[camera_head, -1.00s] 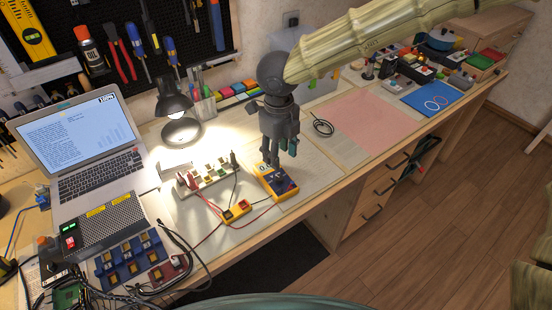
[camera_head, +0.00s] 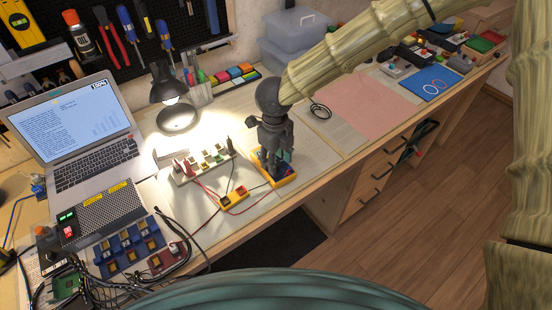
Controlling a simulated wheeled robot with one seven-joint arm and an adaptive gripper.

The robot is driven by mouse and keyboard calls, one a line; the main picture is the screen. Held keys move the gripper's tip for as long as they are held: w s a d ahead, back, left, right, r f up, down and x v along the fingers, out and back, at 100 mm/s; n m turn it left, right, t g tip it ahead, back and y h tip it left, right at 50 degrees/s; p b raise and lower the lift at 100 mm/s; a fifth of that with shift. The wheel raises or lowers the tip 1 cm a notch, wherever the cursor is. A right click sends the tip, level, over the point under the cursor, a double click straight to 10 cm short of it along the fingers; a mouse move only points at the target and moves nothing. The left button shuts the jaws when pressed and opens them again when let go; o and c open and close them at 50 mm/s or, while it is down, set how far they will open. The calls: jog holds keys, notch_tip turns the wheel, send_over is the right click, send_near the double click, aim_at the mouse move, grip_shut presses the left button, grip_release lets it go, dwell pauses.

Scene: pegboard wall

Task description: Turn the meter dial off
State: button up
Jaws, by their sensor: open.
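The meter (camera_head: 293,179) is yellow with a dark face and lies on the workbench in the head view. My gripper (camera_head: 276,174) points down right over the meter, with its fingers at the meter's face. It covers most of the face, so the dial and the display are hidden. The jaws are open. I cannot tell whether the fingertips touch the dial or sit around it.
A small yellow box (camera_head: 234,198) with red and black leads lies left of the meter. A white terminal strip (camera_head: 203,164) stands behind it. A lamp (camera_head: 172,100) and a laptop (camera_head: 75,133) are farther left. A pink mat (camera_head: 365,112) to the right is clear.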

jog(key=shift+f, duration=0.15)
jog(key=shift+c, duration=0.2)
grip_shut()
jog(key=shift+r+n+p, duration=0.25)
jog(key=shift+n+p, duration=0.05)
jog(key=shift+p, duration=0.5)
jog(key=shift+r+n+p, duration=0.1)
jog(key=shift+n+p, duration=0.4)
jog(key=shift+p, duration=0.45)
jog(key=n+p, duration=0.2)
jog(key=p, duration=0.1)
jog(key=shift+s+p, duration=0.1)
jog(key=shift+p, duration=0.2)
jog(key=n+p, duration=0.4)
jog(key=p, duration=0.1)
jog(key=shift+p, duration=0.35)
jog(key=shift+f+n+p, duration=0.25)
jog(key=shift+n+p, duration=0.45)
jog(key=shift+p, duration=0.05)
jog(key=shift+f, duration=0.1)
